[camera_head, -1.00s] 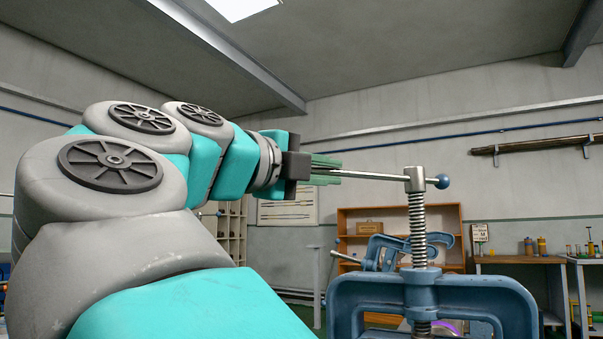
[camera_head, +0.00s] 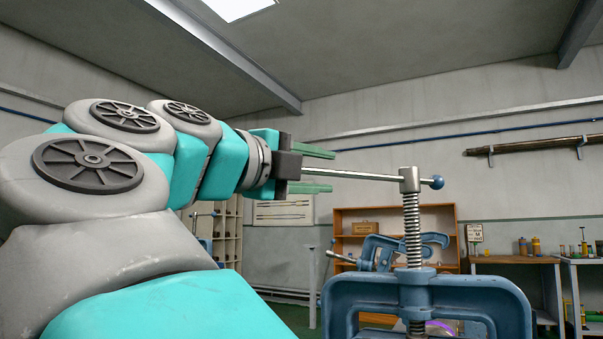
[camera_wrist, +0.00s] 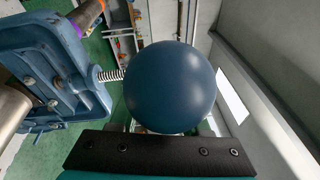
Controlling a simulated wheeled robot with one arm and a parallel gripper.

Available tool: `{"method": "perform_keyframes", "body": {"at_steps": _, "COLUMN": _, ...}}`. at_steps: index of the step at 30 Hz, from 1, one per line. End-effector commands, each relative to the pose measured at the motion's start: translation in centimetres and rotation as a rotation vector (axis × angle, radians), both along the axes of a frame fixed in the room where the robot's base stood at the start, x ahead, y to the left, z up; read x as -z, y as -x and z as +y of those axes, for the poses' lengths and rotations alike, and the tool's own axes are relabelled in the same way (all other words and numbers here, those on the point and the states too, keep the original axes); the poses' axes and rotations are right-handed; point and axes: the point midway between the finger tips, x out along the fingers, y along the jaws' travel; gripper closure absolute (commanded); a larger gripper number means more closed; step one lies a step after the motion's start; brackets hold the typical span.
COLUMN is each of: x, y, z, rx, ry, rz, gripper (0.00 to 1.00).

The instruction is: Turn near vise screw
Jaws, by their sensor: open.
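The near vise (camera_head: 345,300) is blue, with an upright threaded screw (camera_head: 413,235) rising from its top. A steel bar handle (camera_head: 350,174) runs level through the screw's head (camera_head: 410,180) and points left, with a blue ball (camera_head: 437,182) on its right end. My gripper (camera_head: 320,171) is open. Its two green fingers stand apart above and below the left end of the bar. In the wrist view a large blue ball (camera_wrist: 170,87) fills the space in front of my gripper. It hides the fingers and most of the bar there.
A second blue vise (camera_head: 385,252) stands behind the near one. A wooden shelf (camera_head: 345,225) is by the back wall, and workbenches (camera_head: 510,260) with small items are at the right. The air above the bar is clear.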

Motion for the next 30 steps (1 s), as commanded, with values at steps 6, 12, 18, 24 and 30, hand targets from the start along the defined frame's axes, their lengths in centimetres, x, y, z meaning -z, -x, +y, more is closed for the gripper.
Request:
{"method": "perform_keyframes", "body": {"at_steps": 6, "x": 0.2, "y": 2.1, "z": 2.2, "rx": -0.002, "ry": 0.000, "rz": 0.000, "gripper": 0.53}}
{"method": "perform_keyframes", "body": {"at_steps": 12, "x": 0.5, "y": 4.3, "z": 4.4, "rx": -0.003, "ry": 0.001, "rz": -0.001, "gripper": 0.53}}
{"method": "perform_keyframes", "body": {"at_steps": 18, "x": 0.6, "y": 5.1, "z": 5.0, "rx": 0.000, "ry": 0.000, "rz": 0.000, "gripper": 0.53}}
{"method": "perform_keyframes", "body": {"at_steps": 24, "x": 0.6, "y": 5.1, "z": 4.9, "rx": 0.000, "ry": 0.000, "rz": 0.000, "gripper": 0.53}}
{"method": "perform_keyframes", "body": {"at_steps": 30, "x": 0.6, "y": 5.1, "z": 4.9, "rx": 0.000, "ry": 0.000, "rz": 0.000, "gripper": 0.53}}
